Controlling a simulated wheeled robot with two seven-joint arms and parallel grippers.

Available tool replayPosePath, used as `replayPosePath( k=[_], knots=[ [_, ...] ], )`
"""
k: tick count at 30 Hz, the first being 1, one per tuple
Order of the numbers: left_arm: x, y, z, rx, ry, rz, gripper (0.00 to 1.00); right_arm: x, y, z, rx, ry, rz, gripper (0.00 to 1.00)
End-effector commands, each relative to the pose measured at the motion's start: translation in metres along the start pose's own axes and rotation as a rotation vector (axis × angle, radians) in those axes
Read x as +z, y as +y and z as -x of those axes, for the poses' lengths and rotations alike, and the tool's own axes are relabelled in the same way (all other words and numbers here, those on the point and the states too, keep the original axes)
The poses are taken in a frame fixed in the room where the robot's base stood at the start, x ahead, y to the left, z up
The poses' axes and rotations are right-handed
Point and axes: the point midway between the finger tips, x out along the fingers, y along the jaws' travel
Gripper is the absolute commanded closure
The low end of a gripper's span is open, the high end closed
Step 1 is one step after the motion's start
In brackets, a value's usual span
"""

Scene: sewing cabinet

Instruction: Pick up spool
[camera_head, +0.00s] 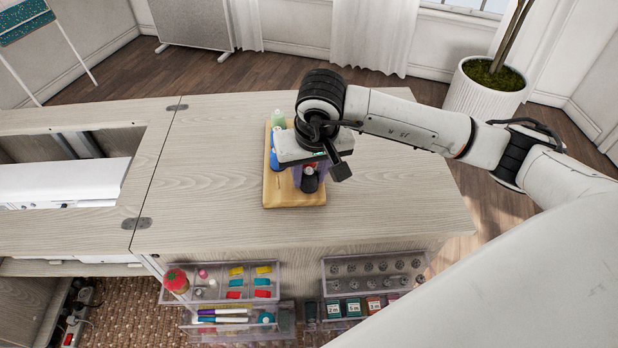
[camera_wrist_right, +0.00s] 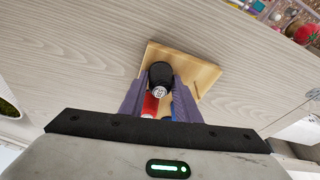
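A wooden spool stand (camera_head: 283,198) sits on the cabinet top. On it stand a blue spool (camera_head: 274,150), a pale green spool (camera_head: 278,118) farther back and a dark spool (camera_head: 309,182) near the front. My right gripper (camera_head: 311,170) is low over the stand with its purple fingers around the dark spool. In the right wrist view, the black spool (camera_wrist_right: 161,74) lies between the fingertips of my gripper (camera_wrist_right: 160,84), with a red spool (camera_wrist_right: 150,105) beside it. Whether the fingers press on the black spool cannot be told. My left gripper is out of view.
The cabinet top (camera_head: 200,195) is clear around the stand. Clear trays with sewing supplies (camera_head: 222,290) and bobbins (camera_head: 375,272) hang at the front edge. A white sewing machine (camera_head: 60,182) lies in the opening at left. A potted plant (camera_head: 487,90) stands behind at right.

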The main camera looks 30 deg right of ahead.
Motion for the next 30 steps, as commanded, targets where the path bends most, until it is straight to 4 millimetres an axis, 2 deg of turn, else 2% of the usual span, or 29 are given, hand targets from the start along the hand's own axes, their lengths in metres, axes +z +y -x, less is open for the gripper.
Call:
replayPosePath(
  k=[8,11,24,30],
  knots=[
    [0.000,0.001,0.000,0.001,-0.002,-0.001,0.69,0.000,0.000,0.001,0.000,0.001,0.000,0.92],
    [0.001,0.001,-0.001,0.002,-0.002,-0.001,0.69,-0.003,0.000,0.007,-0.001,0.003,0.000,0.92],
    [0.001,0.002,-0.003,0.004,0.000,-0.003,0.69,-0.024,0.000,0.084,-0.001,0.003,-0.001,0.92],
    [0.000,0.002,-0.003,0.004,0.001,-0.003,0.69,-0.027,0.000,0.097,-0.001,0.001,0.000,0.92]
  ],
)
